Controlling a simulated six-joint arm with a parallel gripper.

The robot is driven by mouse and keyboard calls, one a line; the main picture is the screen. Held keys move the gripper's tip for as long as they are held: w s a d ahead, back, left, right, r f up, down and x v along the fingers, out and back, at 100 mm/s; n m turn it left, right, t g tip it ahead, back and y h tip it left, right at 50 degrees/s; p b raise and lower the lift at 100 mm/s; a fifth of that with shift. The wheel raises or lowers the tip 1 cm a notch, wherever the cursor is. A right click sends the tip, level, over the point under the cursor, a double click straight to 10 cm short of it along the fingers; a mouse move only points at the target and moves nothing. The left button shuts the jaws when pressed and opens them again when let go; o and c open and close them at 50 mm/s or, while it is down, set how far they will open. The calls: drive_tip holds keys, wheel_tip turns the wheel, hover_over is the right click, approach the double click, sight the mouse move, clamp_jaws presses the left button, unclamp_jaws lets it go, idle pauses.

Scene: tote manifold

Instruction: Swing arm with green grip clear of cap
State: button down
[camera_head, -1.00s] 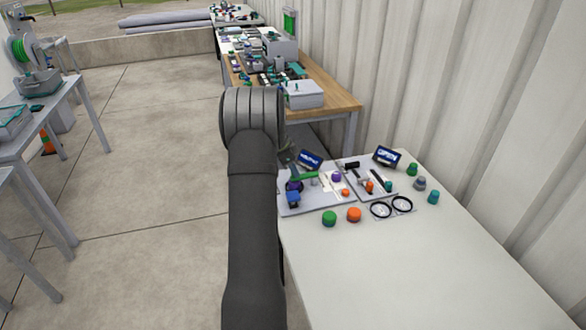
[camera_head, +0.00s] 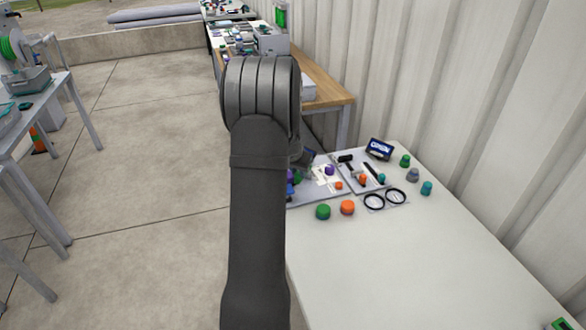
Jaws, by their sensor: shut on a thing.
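My gripper (camera_head: 307,158) shows only as a small dark grey shape past the right side of my arm, over the far left of the table. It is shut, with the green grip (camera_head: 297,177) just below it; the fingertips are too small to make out. The swing arm itself is mostly hidden behind my arm. A purple part (camera_head: 290,175) shows beside the green one, and another purple cap (camera_head: 329,171) stands on the left grey board (camera_head: 318,196). I cannot tell which cap the swing arm belongs to, or whether it is clear of it.
Green (camera_head: 323,212) and orange (camera_head: 347,207) caps stand in front of the boards. Two black rings (camera_head: 385,199) lie to their right. Several caps line the right, near a blue sign (camera_head: 379,149). The white table (camera_head: 420,270) is bare in front. A corrugated wall (camera_head: 480,120) bounds the right.

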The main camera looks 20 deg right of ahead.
drive_tip(key=d+n, duration=0.1)
drive_tip(key=s+d+n+t+y, duration=0.1)
drive_tip(key=n, duration=0.1)
drive_tip(key=shift+s+d+n, duration=0.15)
drive_tip(key=shift+s+n, duration=0.15)
drive_tip(key=shift+s+d+n+y, duration=0.2)
drive_tip(key=shift+d+n+y, duration=0.15)
drive_tip(key=shift+d+n, duration=0.35)
drive_tip(key=shift+s+d+n+y, duration=0.15)
drive_tip(key=shift+d+n+y, duration=0.2)
drive_tip(key=shift+n, duration=0.65)
drive_tip(key=c, duration=1.3)
unclamp_jaws()
drive_tip(key=shift+r, duration=0.1)
drive_tip(key=v, duration=1.7)
drive_tip(key=shift+s+d+r, duration=0.1)
drive_tip(key=shift+s, duration=0.2)
